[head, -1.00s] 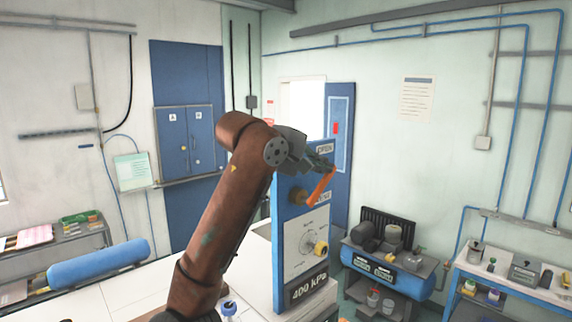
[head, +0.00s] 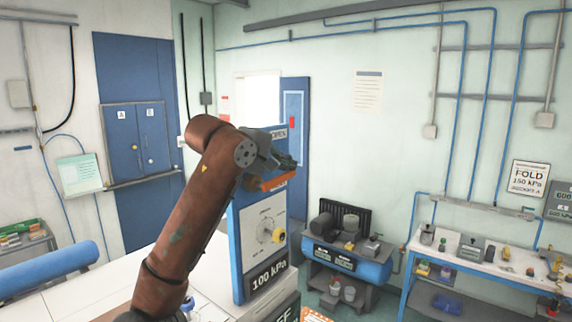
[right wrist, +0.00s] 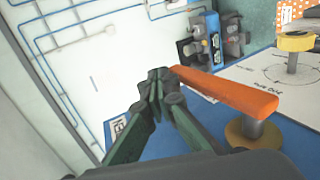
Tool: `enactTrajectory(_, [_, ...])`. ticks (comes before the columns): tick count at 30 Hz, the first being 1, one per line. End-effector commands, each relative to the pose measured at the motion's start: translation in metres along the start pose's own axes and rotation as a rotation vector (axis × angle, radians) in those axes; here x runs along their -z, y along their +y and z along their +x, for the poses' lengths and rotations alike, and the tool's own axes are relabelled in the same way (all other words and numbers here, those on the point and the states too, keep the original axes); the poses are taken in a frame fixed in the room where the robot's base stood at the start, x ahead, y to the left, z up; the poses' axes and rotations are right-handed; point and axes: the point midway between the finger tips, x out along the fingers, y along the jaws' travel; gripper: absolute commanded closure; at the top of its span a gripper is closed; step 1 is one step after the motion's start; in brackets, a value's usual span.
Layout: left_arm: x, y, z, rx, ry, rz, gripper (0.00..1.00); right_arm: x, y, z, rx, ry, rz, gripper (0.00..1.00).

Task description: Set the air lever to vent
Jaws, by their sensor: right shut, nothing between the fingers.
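The blue panel (head: 243,272) stands upright on the white bench, with a dial face and a display (head: 268,277) reading 100 kPa. The orange air lever (head: 276,182) points right, slightly raised. In the right wrist view the lever (right wrist: 225,92) extends from its brass pivot (right wrist: 252,132), over part of a label. My right gripper (head: 288,162) is shut and empty, just above the lever in the head view. In the right wrist view its fingertips (right wrist: 158,78) are close beside the lever's free end; I cannot tell whether they touch. The OPEN label (head: 279,134) is above. My left gripper is not visible.
A blue compressor (head: 345,262) stands behind to the right. A workbench (head: 480,262) with small items is at the far right. A blue roll (head: 45,267) lies at the left.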

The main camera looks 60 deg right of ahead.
Motion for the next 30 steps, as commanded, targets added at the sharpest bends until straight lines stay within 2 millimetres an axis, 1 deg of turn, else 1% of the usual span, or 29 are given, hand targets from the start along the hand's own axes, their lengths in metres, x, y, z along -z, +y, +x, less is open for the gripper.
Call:
enactTrajectory(16, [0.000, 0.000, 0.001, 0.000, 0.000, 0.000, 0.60, 0.000, -0.001, 0.002, 0.001, 0.000, 0.000, 1.00])
enactTrajectory(20, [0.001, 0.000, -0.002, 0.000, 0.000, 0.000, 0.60, -0.001, 0.002, 0.000, 0.001, -0.001, 0.000, 1.00])
enactTrajectory(23, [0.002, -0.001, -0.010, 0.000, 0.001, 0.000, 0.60, -0.002, 0.011, -0.003, 0.000, -0.002, 0.002, 1.00])
enactTrajectory(29, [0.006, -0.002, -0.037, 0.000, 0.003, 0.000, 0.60, -0.007, 0.043, -0.016, 0.000, -0.009, 0.006, 1.00])
enactTrajectory(30, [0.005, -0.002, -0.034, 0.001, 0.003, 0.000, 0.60, -0.007, 0.049, -0.019, -0.002, -0.007, 0.006, 1.00])
